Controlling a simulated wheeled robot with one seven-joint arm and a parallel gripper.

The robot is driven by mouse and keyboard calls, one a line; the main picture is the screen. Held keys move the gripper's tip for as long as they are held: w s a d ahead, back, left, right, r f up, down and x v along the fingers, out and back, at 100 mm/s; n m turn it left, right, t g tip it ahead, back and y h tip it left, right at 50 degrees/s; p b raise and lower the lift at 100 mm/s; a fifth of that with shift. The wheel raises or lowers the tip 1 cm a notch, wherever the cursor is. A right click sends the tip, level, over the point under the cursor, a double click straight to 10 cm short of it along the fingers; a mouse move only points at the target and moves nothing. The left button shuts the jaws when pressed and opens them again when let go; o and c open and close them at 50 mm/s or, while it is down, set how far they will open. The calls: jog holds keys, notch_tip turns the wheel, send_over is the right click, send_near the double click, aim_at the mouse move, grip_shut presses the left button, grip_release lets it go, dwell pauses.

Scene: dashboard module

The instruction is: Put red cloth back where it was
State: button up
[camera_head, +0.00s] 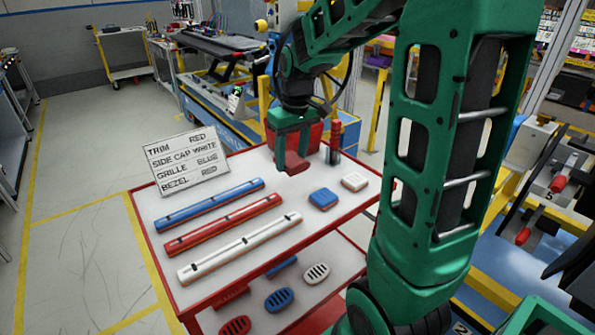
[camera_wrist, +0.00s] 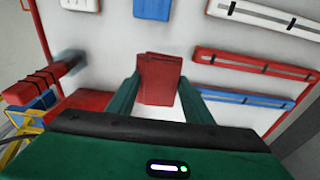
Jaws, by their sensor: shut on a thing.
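My gripper (camera_head: 292,147) is over the far part of the white tabletop, pointing down. Its green fingers are shut on the red cloth (camera_head: 296,163), which hangs low beneath them. In the wrist view the cloth (camera_wrist: 159,77) is a folded red piece between the two fingertips (camera_wrist: 158,84). I cannot tell whether its lower edge touches the tabletop. A red bin (camera_head: 310,133) stands just behind my gripper, partly hidden by it.
The red-framed table (camera_head: 232,167) holds a sign (camera_head: 187,161), blue (camera_head: 209,206), red (camera_head: 223,223) and white (camera_head: 240,247) bars, and blue (camera_head: 322,198) and white (camera_head: 354,182) caps. A red cylinder (camera_head: 335,140) stands right of my gripper. Oval grilles (camera_head: 279,299) lie on the lower shelf.

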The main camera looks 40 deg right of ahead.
aim_at(298, 178)
jog(key=d, duration=0.1)
jog(key=w+d+f, duration=0.1)
jog(key=d+f, duration=0.1)
jog(key=shift+w+d+f, duration=0.25)
jog(key=shift+d, duration=0.15)
jog(key=shift+f, duration=2)
jog(key=o, duration=1)
jog(key=shift+f, duration=0.1)
notch_tip(298, 178, up, 12)
jog(key=s, duration=0.2)
jog(key=s+a+f+m, duration=0.1)
jog(key=s+f+m, duration=0.1)
jog(key=s, duration=0.6)
jog(key=s+a+f+m+g, duration=0.1)
jog(key=s+f+m, duration=0.1)
jog(key=s, duration=0.7)
jog(key=s+f+m, duration=0.2)
jog(key=s, duration=0.7)
jog(key=shift+a+m, duration=0.4)
